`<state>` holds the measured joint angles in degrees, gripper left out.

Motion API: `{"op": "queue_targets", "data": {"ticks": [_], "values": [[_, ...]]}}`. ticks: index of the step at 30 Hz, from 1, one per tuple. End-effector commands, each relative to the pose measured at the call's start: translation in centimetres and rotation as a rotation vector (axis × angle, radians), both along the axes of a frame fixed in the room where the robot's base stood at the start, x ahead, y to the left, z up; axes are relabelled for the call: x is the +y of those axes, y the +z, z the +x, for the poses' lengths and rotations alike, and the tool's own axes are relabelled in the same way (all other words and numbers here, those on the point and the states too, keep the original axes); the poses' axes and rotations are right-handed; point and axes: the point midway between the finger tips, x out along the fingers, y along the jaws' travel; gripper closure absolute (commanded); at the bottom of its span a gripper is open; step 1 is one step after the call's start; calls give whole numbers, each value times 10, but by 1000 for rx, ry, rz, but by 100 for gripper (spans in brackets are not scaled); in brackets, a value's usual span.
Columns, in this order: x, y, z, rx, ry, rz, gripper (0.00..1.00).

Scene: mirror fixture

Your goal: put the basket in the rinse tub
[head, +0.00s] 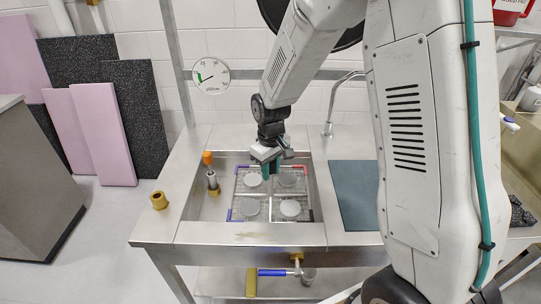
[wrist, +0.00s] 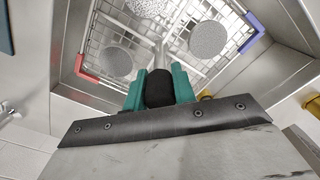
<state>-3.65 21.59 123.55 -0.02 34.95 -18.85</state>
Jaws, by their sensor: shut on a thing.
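The wire basket (head: 273,209) has red and blue corner pieces and holds several round grey discs. It is within the walls of a steel tub (head: 187,205) set in the bench; I see no label on this tub. Whether the basket rests on its floor or hangs just above is unclear. My gripper (head: 268,168) is over the basket's middle. In the wrist view, its teal fingers (wrist: 160,88) are shut on the black grip (wrist: 159,88) of the basket's central post. The basket's mesh (wrist: 160,45) and discs show beyond the fingers.
An orange-topped fitting (head: 210,172) stands at the tub's left side, with a brass piece (head: 159,200) on the left rim. A blue-grey mat (head: 355,192) and a tap (head: 335,100) are to the right. A tan basin (head: 525,130) is at far right, partly behind my arm.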

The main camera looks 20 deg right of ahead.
Motion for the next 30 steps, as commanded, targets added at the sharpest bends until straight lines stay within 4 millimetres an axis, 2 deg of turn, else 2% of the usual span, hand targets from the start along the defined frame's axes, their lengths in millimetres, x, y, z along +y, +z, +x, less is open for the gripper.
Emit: {"op": "queue_targets", "data": {"ticks": [8, 16, 29, 30], "values": [[0, -16, 1, -1, 0, 0, 100], [0, -48, 1, 0, 0, 0, 100], [0, -53, 1, -3, 0, 0, 100], [0, -53, 0, -1, 0, 0, 63]]}}
